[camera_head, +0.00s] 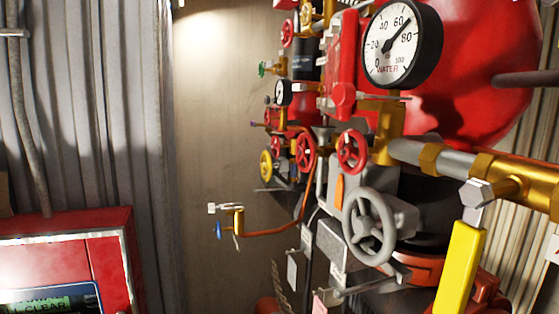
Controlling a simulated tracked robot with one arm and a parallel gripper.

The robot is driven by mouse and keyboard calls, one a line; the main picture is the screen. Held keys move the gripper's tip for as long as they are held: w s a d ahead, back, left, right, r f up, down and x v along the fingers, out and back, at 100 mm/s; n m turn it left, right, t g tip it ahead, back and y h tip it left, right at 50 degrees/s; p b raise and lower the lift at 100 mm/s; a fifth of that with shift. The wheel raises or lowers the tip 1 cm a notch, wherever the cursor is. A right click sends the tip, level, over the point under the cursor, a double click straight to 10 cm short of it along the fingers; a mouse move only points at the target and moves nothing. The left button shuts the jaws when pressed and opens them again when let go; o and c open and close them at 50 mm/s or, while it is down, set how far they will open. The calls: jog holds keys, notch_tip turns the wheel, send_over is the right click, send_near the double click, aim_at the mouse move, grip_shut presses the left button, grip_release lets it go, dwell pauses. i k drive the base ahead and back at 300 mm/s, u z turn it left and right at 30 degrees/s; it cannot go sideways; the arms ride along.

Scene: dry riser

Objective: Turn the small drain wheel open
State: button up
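Several handwheels show on the pipework, and I cannot tell for sure which one is the drain wheel. A grey spoked wheel (372,226) is the nearest and largest. A red wheel (351,151) sits above it, with another red wheel (306,152) to its left. A small yellow wheel (266,165) is further left. A small blue handle (219,230) is on a brass tap (238,222) at the end of a copper pipe (275,232). My gripper is not in view.
A water gauge (393,42) and a large red vessel (475,75) are at upper right. A yellow lever (460,268) stands at lower right. A red panel (108,262) with a screen is at lower left. Bare wall (215,110) lies between the panel and pipework.

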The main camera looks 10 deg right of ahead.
aim_at(274, 148)
jog(key=u, duration=0.05)
jog(key=k, duration=0.3)
jog(key=u, duration=1.95)
jog(key=i, duration=0.9)
jog(key=z, duration=1.85)
jog(key=i, duration=1)
jog(key=u, duration=0.05)
